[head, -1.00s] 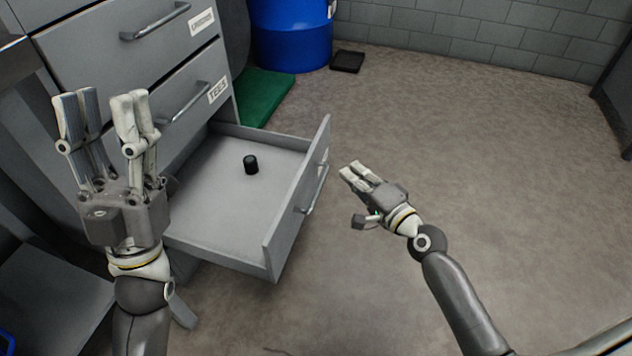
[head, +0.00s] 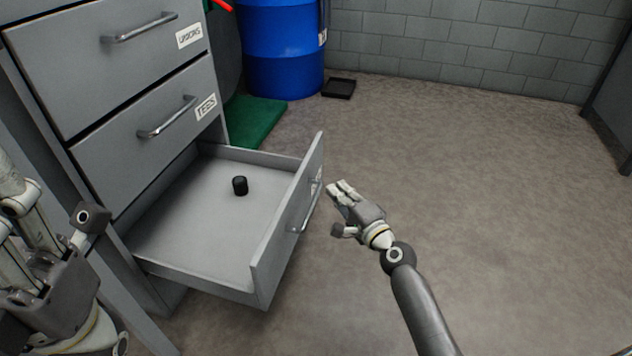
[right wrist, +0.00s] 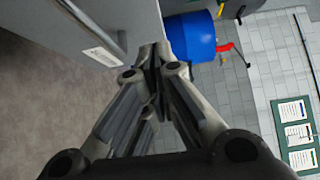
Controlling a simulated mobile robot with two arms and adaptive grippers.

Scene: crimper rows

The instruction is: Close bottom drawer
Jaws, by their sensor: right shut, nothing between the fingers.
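The bottom drawer (head: 210,220) of the grey cabinet is pulled far out, with a small black cylindrical part (head: 240,186) lying inside. Its front panel (head: 290,225) carries a metal handle (head: 306,212) and a label. My right gripper (head: 338,190) is shut and empty, just to the right of the front panel, with a small gap seeming to remain in the head view. In the right wrist view the shut fingertips (right wrist: 155,55) are by the grey panel edge and a handle (right wrist: 95,20). My left gripper (head: 20,230) is at the left edge, partly cut off.
Two upper drawers, with the TEES label (head: 206,107) on the lower one, are shut. A blue barrel (head: 283,45), a green mat (head: 255,120) and a black tray (head: 339,88) are behind. The floor (head: 480,200) to the right is clear.

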